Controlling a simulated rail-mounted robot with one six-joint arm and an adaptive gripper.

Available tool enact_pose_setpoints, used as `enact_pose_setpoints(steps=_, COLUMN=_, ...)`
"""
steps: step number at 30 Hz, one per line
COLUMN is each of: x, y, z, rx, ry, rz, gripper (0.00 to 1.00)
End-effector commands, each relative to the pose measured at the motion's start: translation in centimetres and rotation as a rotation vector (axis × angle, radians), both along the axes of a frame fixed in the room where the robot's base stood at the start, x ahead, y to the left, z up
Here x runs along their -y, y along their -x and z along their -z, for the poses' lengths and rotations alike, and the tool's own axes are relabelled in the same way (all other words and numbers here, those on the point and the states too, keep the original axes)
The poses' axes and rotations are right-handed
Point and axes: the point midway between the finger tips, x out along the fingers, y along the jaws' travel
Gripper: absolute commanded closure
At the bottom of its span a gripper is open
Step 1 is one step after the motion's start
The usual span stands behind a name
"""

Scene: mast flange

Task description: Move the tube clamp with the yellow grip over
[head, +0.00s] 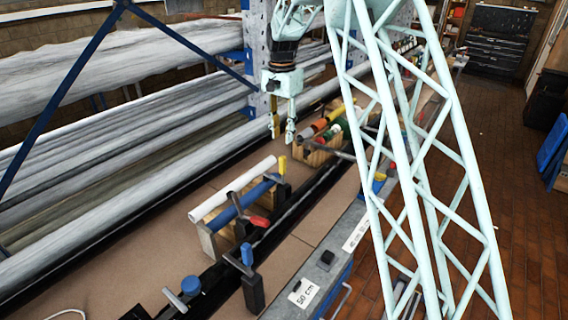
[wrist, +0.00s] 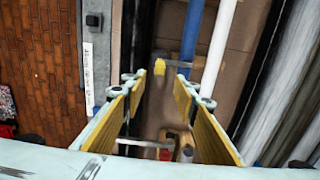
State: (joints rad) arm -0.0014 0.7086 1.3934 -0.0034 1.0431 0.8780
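The tube clamp's yellow grip (head: 282,165) stands upright near the far end of a white tube and a blue tube (head: 245,200). A dark part shows below it. In the wrist view the yellow grip (wrist: 159,67) appears between and beyond the fingertips. My gripper (head: 282,136) points down above and slightly beyond the yellow grip in the head view. Its fingers are apart and nothing is between them. In the wrist view both yellow-lined fingers of my gripper (wrist: 159,88) are spread wide. I cannot tell the exact height gap.
A clamp with a red grip (head: 260,221) and one with a blue grip (head: 247,254) stand nearer. A wooden box (head: 312,157) with coloured rolls lies beyond. Long wrapped pipes (head: 110,215) on a rack line the left. Brown board shows between the tubes and the rack.

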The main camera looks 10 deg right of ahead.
Motion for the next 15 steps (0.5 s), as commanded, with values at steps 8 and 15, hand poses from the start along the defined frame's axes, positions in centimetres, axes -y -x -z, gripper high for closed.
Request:
enact_pose_setpoints(steps=8, x=0.0, y=0.03, z=0.05, rx=0.0, ry=0.0, rz=0.0, gripper=0.73)
enact_pose_setpoints(steps=15, x=0.0, y=0.05, z=0.9, rx=-0.001, ry=0.0, rz=-0.001, gripper=0.73)
